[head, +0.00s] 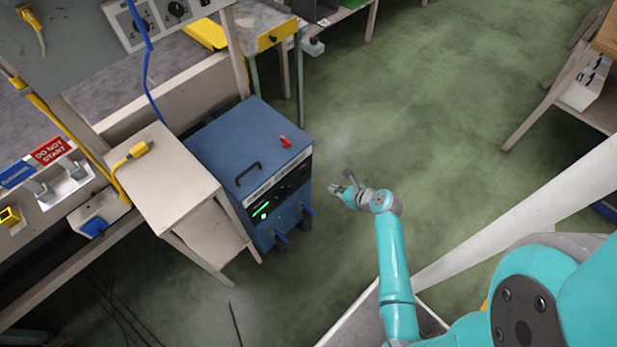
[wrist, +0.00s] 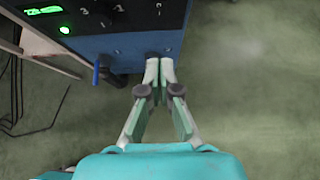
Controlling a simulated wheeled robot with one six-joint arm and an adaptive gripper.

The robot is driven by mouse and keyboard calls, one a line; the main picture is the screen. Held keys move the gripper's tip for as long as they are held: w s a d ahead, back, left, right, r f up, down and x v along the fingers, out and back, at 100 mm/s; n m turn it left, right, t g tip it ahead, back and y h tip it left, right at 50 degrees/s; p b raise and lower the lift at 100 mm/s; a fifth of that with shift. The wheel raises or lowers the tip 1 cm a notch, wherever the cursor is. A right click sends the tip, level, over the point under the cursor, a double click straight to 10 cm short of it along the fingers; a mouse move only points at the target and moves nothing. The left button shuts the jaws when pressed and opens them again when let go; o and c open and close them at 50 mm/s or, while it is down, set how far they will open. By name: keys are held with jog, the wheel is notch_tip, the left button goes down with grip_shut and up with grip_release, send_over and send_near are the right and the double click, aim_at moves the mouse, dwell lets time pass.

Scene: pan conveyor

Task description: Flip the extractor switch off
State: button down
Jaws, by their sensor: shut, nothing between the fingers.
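The extractor looks to be the blue box (head: 245,150) on the floor, left of my gripper. Its dark front panel (head: 290,187) carries a lit green display (head: 262,209). In the wrist view the panel shows at the top, with a green display (wrist: 45,10), a round green light (wrist: 64,30) and white numerals. Which of the small panel parts is the switch, I cannot tell. My gripper (head: 341,188) is in front of the panel, to its right. In the wrist view its fingertips (wrist: 159,62) are together and empty, near the box's lower front edge; contact is unclear.
A red part (head: 285,141) and a black handle (head: 248,173) are on the box top. Blue levers (head: 281,241) stick out low on its front. A beige stand (head: 160,185) is close on the left.

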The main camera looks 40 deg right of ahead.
send_near(304, 175)
jog(key=shift+s+f+x, duration=0.1)
jog(key=shift+f+x, duration=0.05)
jog(key=shift+x, duration=1.6)
jog(key=shift+s+f+x, duration=0.15)
jog(key=shift+x, duration=1.6)
jog(key=shift+d, duration=0.15)
jog(key=shift+w+r, duration=0.1)
jog(key=shift+w, duration=0.2)
jog(key=shift+r, duration=0.15)
jog(key=shift+r, duration=0.65)
